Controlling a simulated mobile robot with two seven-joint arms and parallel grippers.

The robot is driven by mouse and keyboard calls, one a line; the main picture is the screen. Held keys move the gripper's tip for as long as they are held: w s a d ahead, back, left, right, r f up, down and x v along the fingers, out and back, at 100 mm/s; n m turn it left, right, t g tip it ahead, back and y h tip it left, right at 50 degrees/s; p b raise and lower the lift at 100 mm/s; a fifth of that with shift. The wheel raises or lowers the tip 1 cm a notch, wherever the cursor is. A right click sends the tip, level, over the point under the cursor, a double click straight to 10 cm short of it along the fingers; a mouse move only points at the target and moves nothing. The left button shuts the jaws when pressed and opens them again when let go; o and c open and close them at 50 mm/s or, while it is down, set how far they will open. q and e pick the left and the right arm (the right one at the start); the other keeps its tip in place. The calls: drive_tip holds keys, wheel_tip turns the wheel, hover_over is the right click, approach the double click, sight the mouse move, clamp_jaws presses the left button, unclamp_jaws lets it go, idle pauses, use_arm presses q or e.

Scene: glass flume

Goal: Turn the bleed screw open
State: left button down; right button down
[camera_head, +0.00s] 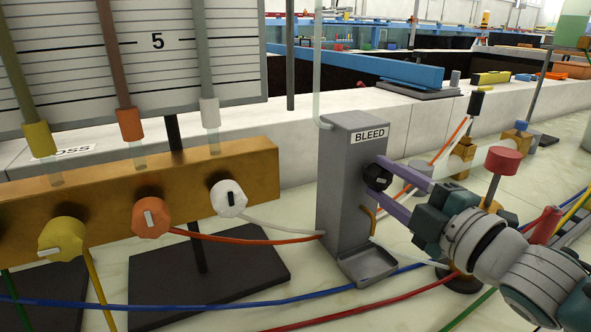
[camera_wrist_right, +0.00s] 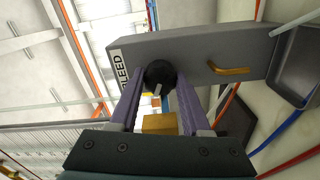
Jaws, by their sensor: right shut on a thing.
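The bleed screw is a small black knob (camera_head: 377,177) on the right side of a grey upright block (camera_head: 345,190) labelled BLEED (camera_head: 369,135). My right gripper (camera_head: 381,182) comes in from the right, its purple fingers shut on the black knob. In the right wrist view the knob (camera_wrist_right: 160,76) sits between the two fingertips, with a pale mark on its face. A bent brass spout (camera_head: 370,218) sticks out below the knob, above a small grey tray (camera_head: 368,264). My left gripper is not in view.
A brass manifold (camera_head: 100,205) with yellow (camera_head: 62,238), orange (camera_head: 151,217) and white (camera_head: 228,198) knobs stands left. Coloured hoses cross the pale bench in front. A red-topped valve (camera_head: 503,160) stands close behind my right wrist.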

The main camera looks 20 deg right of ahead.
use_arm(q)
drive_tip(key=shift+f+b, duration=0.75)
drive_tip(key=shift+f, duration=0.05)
use_arm(e)
drive_tip(key=n, duration=0.5)
drive_tip(key=shift+f+n, duration=0.1)
drive_tip(key=shift+n, duration=0.2)
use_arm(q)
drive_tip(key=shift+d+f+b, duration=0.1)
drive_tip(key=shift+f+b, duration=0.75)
use_arm(e)
drive_tip(key=n, duration=0.4)
drive_tip(key=shift+n, duration=0.7)
drive_tip(key=shift+c, duration=1.9)
unclamp_jaws()
drive_tip(key=shift+s, duration=0.1)
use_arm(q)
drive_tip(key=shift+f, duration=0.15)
use_arm(e)
drive_tip(key=s, duration=0.9)
drive_tip(key=shift+s+d, duration=0.4)
